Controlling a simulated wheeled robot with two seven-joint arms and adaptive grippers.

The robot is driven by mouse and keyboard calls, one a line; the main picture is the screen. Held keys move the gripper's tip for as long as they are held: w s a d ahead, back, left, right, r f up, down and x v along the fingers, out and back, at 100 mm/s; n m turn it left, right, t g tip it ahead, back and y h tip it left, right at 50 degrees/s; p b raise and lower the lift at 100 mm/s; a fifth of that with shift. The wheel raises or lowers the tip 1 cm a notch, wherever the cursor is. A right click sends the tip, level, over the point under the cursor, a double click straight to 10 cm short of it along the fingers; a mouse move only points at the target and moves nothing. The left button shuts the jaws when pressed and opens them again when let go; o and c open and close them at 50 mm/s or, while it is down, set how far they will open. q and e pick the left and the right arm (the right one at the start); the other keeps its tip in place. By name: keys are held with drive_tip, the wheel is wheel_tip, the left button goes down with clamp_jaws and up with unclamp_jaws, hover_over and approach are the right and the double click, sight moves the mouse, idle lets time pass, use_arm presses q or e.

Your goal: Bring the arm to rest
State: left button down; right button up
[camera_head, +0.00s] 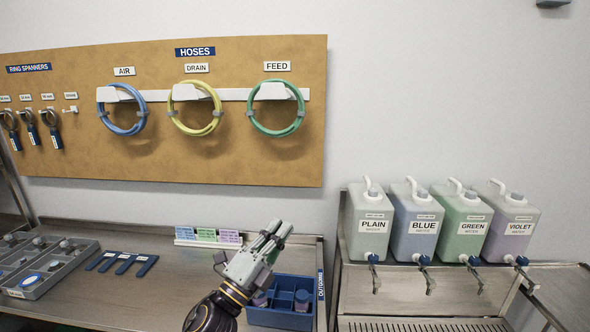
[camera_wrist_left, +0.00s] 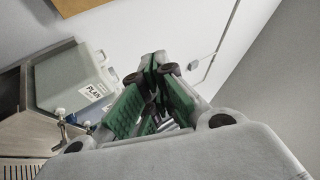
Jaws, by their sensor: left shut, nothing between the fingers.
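My left gripper (camera_head: 273,232) rises from the bottom of the head view, pointing up and slightly right. It is shut and empty, above the bench in front of the blue divided box (camera_head: 281,318). In the left wrist view its green-padded fingers (camera_wrist_left: 154,100) come together with nothing between them. My right gripper shows in neither view.
The blue box holds a few small containers. A grey tray (camera_head: 62,283) and several blue strips (camera_head: 122,262) lie at the left. Coloured cards (camera_head: 207,236) stand behind. Jugs with taps, such as the PLAIN jug (camera_head: 374,222), stand at the right. Hoses (camera_head: 197,108) hang on the board.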

use_arm(q)
drive_tip(key=s+a+f+n+g+y, duration=0.1)
drive_tip(key=a+f+n+g+y, duration=0.1)
drive_tip(key=a+f+n+y, duration=0.65)
drive_tip(key=s+a+f+n+g+y, duration=0.1)
drive_tip(key=a+f+n+g+y, duration=0.3)
drive_tip(key=a+f+n, duration=0.6)
drive_tip(key=s+f+n+g, duration=0.5)
drive_tip(key=s+f+g, duration=0.4)
drive_tip(key=s+f, duration=1.05)
drive_tip(key=s+f+g+p, duration=0.1)
drive_tip(key=s+f, duration=0.1)
drive_tip(key=f, duration=1.2)
drive_tip(key=s+f+g+p, duration=0.1)
drive_tip(key=s+f+p, duration=0.1)
drive_tip(key=f, duration=1.2)
drive_tip(key=s+a+f+p, duration=0.1)
drive_tip(key=s+a+f, duration=0.1)
drive_tip(key=s+f, duration=0.7)
drive_tip(key=s+a+f+g+p, duration=0.1)
drive_tip(key=s+a+f, duration=0.1)
drive_tip(key=s+f, duration=0.7)
drive_tip(key=s+y, duration=0.1)
drive_tip(key=s, duration=0.3)
drive_tip(key=shift+s, duration=0.15)
